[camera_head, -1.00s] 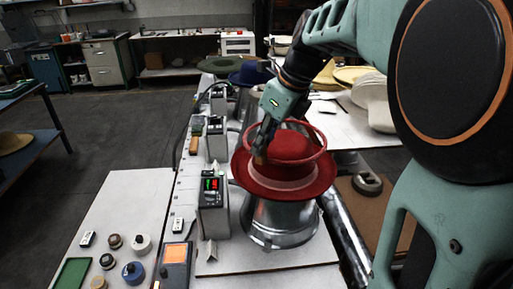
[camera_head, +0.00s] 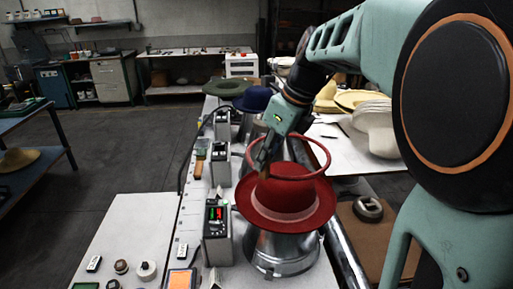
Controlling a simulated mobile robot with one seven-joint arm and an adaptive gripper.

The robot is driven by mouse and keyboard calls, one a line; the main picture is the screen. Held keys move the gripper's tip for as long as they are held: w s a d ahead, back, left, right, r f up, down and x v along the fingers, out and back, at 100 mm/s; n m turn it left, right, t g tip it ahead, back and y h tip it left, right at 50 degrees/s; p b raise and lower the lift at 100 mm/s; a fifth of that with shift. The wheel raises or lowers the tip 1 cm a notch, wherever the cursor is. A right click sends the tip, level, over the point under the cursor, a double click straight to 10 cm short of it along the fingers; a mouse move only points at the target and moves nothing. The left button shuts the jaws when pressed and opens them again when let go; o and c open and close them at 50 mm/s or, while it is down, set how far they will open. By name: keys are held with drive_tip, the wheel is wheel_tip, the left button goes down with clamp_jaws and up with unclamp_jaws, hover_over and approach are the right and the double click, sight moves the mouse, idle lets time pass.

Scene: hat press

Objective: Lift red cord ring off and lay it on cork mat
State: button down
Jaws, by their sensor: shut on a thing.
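The red felt hat (camera_head: 287,207) sits brim-out on a shiny metal block (camera_head: 283,253) at the centre. The red cord ring (camera_head: 327,156) is tilted above the hat, its near side overlapping the crown in this view. My gripper (camera_head: 262,163) is shut on the left side of the ring, and its fingertips show small and dark. I cannot tell whether the ring's low side still touches the crown. A brown surface (camera_head: 376,240) at the lower right, partly behind my arm, looks like the cork mat.
A dark round object (camera_head: 367,209) lies on the brown surface. Boxes with displays, one showing red and green (camera_head: 217,218), stand left of the hat. Blue (camera_head: 256,98) and green (camera_head: 226,88) hats stand behind. Pale stacked hats (camera_head: 376,125) are at right.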

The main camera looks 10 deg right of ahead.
drive_tip(key=shift+r+p, duration=2)
drive_tip(key=shift+r, duration=1.25)
drive_tip(key=shift+s, duration=0.1)
